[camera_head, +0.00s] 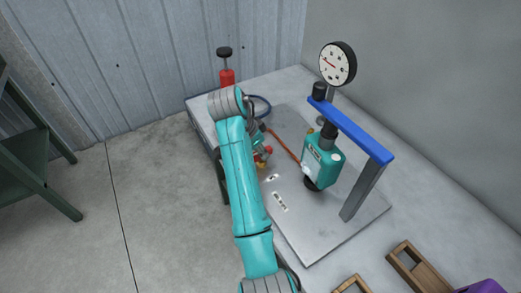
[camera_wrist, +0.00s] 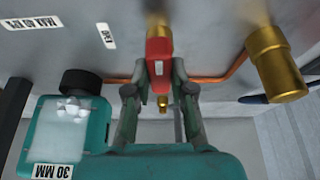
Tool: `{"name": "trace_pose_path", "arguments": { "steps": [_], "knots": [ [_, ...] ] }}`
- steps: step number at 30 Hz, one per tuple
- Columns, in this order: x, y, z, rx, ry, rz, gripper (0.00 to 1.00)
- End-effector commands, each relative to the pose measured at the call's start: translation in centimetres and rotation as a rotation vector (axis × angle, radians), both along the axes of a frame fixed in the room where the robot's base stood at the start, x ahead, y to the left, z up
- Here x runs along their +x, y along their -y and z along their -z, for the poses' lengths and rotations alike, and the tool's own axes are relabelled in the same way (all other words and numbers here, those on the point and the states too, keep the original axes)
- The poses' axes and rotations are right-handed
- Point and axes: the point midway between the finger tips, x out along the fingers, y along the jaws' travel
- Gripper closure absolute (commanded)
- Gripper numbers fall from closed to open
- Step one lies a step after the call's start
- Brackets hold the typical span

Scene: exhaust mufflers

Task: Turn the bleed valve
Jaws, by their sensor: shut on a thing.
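The bleed valve's red lever (camera_wrist: 158,57) stands out from the metal plate at the top middle of the wrist view, with brass parts beside it. In the head view, a bit of red (camera_head: 268,149) shows just right of my arm. My gripper (camera_wrist: 157,80) has one finger on each side of the lever's lower end and is shut on it. In the head view, my gripper (camera_head: 259,145) is mostly hidden behind my teal arm. A small brass stub (camera_wrist: 163,102) shows between the fingers.
A brass fitting (camera_wrist: 275,65) and copper pipe (camera_wrist: 220,78) lie near the fingers. A red pump (camera_head: 227,78) stands behind. Wooden trays (camera_head: 420,270) lie at front right.

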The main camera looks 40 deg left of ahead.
Motion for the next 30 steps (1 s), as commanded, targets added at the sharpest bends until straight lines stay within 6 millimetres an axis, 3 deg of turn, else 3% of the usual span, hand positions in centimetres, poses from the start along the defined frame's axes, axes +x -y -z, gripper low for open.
{"name": "trace_pose_path", "arguments": {
  "steps": [8,30],
  "knots": [
    [-0.03,0.18,0.08,0.000,-0.001,-0.183,1.00],
    [0.04,0.48,0.10,0.000,-0.002,-0.884,1.00]
  ]
}}
